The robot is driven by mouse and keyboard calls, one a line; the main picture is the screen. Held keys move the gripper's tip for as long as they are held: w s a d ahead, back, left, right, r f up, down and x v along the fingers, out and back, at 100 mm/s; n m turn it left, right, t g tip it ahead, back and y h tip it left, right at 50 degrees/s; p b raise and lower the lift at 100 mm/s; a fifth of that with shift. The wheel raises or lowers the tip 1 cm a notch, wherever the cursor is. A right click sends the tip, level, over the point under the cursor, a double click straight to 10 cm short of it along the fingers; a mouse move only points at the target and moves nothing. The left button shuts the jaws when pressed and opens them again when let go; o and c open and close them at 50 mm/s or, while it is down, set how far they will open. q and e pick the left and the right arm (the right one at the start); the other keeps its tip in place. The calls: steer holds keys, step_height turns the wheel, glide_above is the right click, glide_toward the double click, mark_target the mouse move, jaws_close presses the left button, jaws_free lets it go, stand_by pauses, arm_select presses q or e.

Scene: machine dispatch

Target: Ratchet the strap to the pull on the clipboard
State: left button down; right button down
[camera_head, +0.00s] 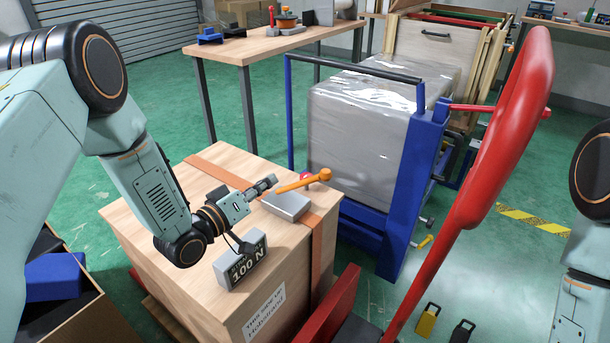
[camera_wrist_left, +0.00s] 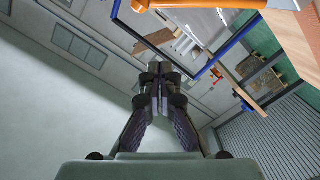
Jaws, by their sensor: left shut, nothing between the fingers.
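A large wooden crate (camera_head: 225,215) carries an orange-brown strap (camera_head: 318,240) over its top and down its near side. On the strap sits a grey ratchet block (camera_head: 287,205) with an orange handle (camera_head: 303,181) sticking out above it. A grey display box (camera_head: 240,262) reading "100 N" stands on the crate's near edge. My left gripper (camera_head: 268,184) is shut and empty, just left of the handle's lower end; whether it touches is unclear. Its closed fingers show in the wrist view (camera_wrist_left: 158,72), with the orange handle (camera_wrist_left: 200,4) at the top edge. I cannot make out a clipboard. My right gripper is out of view.
A blue-framed cart (camera_head: 405,205) with a wrapped grey load (camera_head: 362,135) stands right behind the crate. A red curved bar (camera_head: 475,190) rises in front, at right. A workbench (camera_head: 255,48) stands behind. An open box (camera_head: 75,325) is at lower left. Green floor lies between.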

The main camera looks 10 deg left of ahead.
arm_select(q)
steer(key=w, duration=0.1)
steer(key=b, duration=0.3)
glide_above(300, 184)
steer(key=s, duration=0.3)
steer(key=d+f, duration=0.2)
steer(key=f, duration=0.1)
steer(key=shift+s+f, duration=0.15)
steer(key=shift+f, duration=0.1)
steer(key=shift+d, duration=0.1)
